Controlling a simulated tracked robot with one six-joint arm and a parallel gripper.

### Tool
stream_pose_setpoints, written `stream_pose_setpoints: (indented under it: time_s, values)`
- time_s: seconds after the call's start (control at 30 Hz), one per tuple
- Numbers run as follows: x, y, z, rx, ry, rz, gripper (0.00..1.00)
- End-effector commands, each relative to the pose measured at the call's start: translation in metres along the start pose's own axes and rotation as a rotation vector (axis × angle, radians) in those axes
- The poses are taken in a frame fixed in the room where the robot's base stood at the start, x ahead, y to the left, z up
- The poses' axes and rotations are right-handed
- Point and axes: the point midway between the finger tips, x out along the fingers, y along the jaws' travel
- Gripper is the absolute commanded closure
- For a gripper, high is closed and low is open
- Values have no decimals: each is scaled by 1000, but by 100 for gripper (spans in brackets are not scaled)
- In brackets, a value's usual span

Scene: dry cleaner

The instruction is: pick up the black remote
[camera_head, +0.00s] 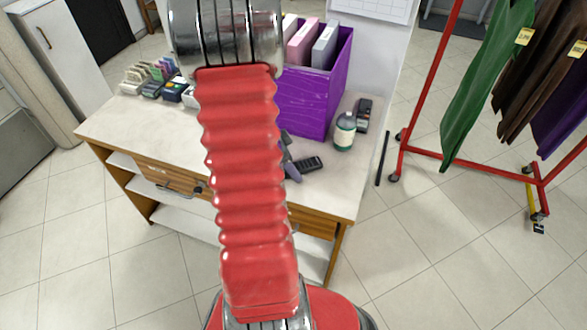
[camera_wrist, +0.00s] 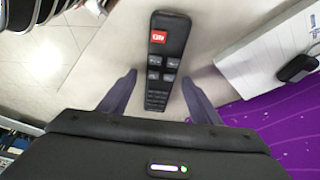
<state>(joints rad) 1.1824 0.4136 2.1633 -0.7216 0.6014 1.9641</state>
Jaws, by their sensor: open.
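The black remote (camera_head: 309,164) lies on the pale counter top near its front right, just right of my gripper's fingers. In the wrist view the remote (camera_wrist: 168,50) has a red label and rows of buttons. It runs lengthwise between the two spread purple-grey fingers of my gripper (camera_wrist: 160,90), with a gap on each side. The lower end of the remote is close to the palm. My gripper is open and holds nothing. In the head view my red arm hides most of the gripper.
A purple box (camera_head: 318,100) with folders stands behind the remote. A bottle (camera_head: 345,131) and a dark device (camera_head: 363,114) stand to the right. A red clothes rack (camera_head: 470,160) stands right of the counter (camera_head: 130,120).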

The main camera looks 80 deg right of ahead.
Motion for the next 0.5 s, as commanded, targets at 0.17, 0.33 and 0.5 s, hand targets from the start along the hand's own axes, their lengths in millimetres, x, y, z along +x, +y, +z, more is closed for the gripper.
stream_pose_setpoints:
  time_s: [0.17, 0.33, 0.5]
  values:
    - [0, 0, 0, 0, 0, 0, 42]
    - [0, 0, 0, 1, 0, 0, 51]
    - [0, 0, 0, 1, 0, 0, 63]
